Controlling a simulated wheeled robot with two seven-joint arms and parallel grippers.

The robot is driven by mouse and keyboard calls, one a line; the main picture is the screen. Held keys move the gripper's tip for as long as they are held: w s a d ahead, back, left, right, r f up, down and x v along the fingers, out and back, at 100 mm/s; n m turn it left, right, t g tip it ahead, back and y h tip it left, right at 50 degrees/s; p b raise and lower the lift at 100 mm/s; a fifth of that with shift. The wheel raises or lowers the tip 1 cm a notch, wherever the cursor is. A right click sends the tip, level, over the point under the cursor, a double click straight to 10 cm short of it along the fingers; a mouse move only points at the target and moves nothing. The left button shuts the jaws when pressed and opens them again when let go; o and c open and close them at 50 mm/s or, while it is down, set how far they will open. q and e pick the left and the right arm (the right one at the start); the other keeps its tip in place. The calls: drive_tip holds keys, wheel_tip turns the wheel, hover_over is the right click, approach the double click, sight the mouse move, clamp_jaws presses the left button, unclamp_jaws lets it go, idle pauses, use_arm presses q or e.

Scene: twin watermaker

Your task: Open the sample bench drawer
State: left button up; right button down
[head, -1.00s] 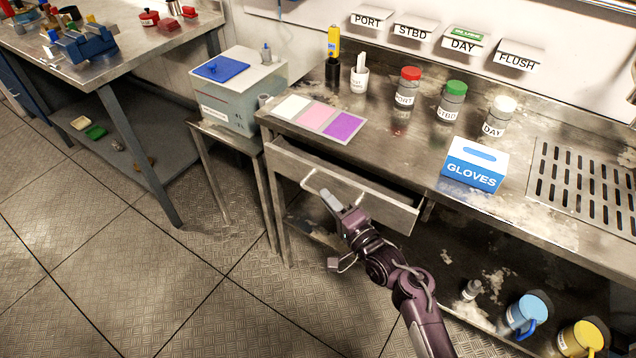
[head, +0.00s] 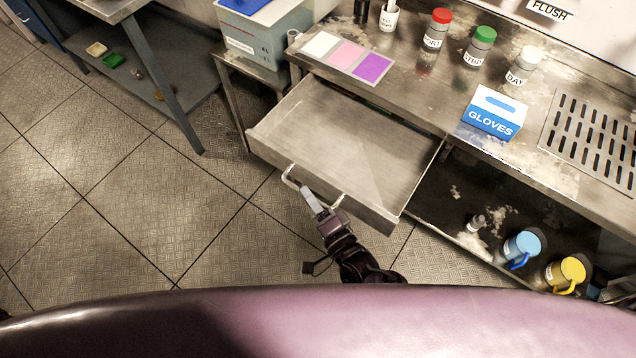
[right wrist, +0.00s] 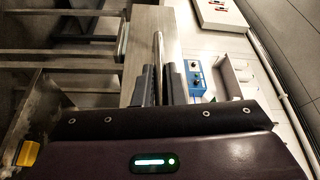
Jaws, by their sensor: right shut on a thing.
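The sample bench drawer (head: 335,150) stands well pulled out from under the metal bench top, and its inside looks empty. Its bar handle (head: 291,180) is on the front panel. My right gripper (head: 310,200) is at the handle, shut on it. In the right wrist view the handle bar (right wrist: 158,55) runs between the two dark fingers of the right gripper (right wrist: 159,85). The left gripper is not in view.
On the bench stand coloured pads (head: 347,56), a red-capped jar (head: 437,28), a green-capped jar (head: 480,45), a white-capped jar (head: 523,65) and a gloves box (head: 494,113). Blue (head: 522,246) and yellow (head: 565,272) jugs sit on the lower shelf. The floor left of the drawer is clear.

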drive_tip(key=shift+s+a, duration=0.15)
drive_tip(key=shift+s, duration=0.05)
drive_tip(key=c, duration=1.5)
unclamp_jaws()
drive_tip(key=b+v, duration=0.1)
drive_tip(key=v, duration=0.6)
drive_tip(key=shift+s+d, duration=0.25)
drive_tip(key=shift+s, duration=0.1)
